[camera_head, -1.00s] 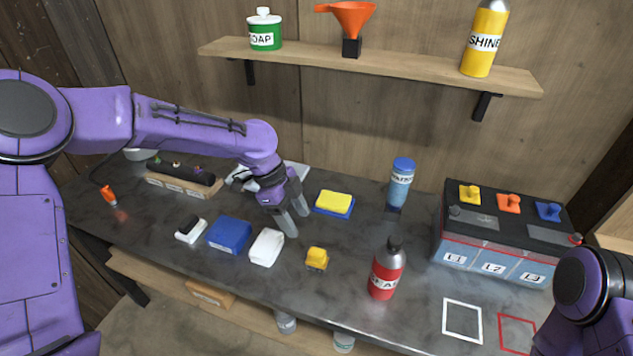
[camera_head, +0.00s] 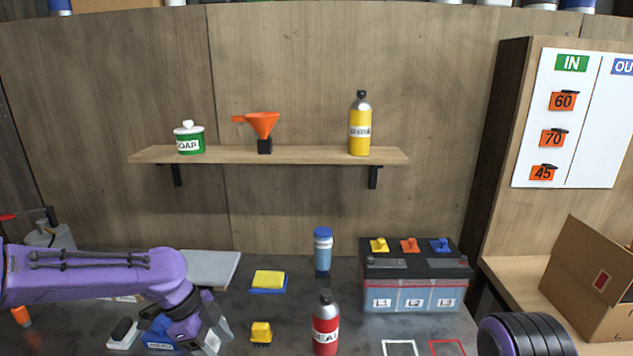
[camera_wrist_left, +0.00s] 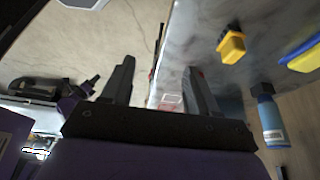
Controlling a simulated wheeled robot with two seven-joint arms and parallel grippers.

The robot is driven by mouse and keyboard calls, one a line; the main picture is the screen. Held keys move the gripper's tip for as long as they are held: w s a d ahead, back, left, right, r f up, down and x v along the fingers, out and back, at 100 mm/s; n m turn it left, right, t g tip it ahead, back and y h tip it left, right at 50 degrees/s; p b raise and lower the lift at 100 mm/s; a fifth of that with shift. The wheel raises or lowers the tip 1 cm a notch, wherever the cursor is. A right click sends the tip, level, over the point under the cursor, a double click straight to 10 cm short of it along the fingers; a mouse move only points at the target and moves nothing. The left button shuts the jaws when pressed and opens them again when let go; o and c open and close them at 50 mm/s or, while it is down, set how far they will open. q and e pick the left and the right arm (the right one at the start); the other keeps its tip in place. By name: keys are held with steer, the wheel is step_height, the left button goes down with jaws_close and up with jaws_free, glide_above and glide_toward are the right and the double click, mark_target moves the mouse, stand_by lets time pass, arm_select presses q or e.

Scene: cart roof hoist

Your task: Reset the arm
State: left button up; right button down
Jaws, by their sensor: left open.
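My left arm comes in from the left in the head view, low over the dark worktop. Its gripper (camera_head: 218,339) points down and right, just left of a small yellow block (camera_head: 261,332). In the left wrist view the two fingers (camera_wrist_left: 160,88) are spread with nothing between them. The yellow block (camera_wrist_left: 232,46) shows there beyond the fingers, apart from them. Part of my right arm shows at the bottom right of the head view. Its gripper is out of view.
A red bottle (camera_head: 325,328), blue bottle (camera_head: 323,253), yellow-and-blue sponge (camera_head: 268,281) and battery (camera_head: 413,298) stand on the worktop. A shelf (camera_head: 310,156) holds a soap pot, orange funnel and yellow bottle. A board (camera_head: 598,120) and cardboard box (camera_head: 590,290) are at right.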

arm_select(q)
steer(key=w+d+f+n+t, duration=0.2)
steer(key=w+f+n+t, duration=0.35)
steer(key=n, duration=0.95)
steer(key=s+a+f+n+t+y, duration=0.2)
steer(key=s+a+f+n+y, duration=0.15)
steer(key=s+f+n, duration=0.45)
steer(key=s+a+f+g+y, duration=0.1)
steer(key=s+a+f, duration=0.2)
steer(key=s, duration=0.5)
steer(key=s+a+f+n+g+y, duration=0.1)
steer(key=s+a+f+y, duration=0.1)
steer(key=s+f, duration=0.3)
steer(key=s+a+f+n+g+y, duration=0.1)
steer(key=s+a+f, duration=0.3)
steer(key=s, duration=0.9)
steer(key=shift+s+f+g, duration=0.15)
steer(key=shift+f+g, duration=0.1)
steer(key=shift+g, duration=0.2)
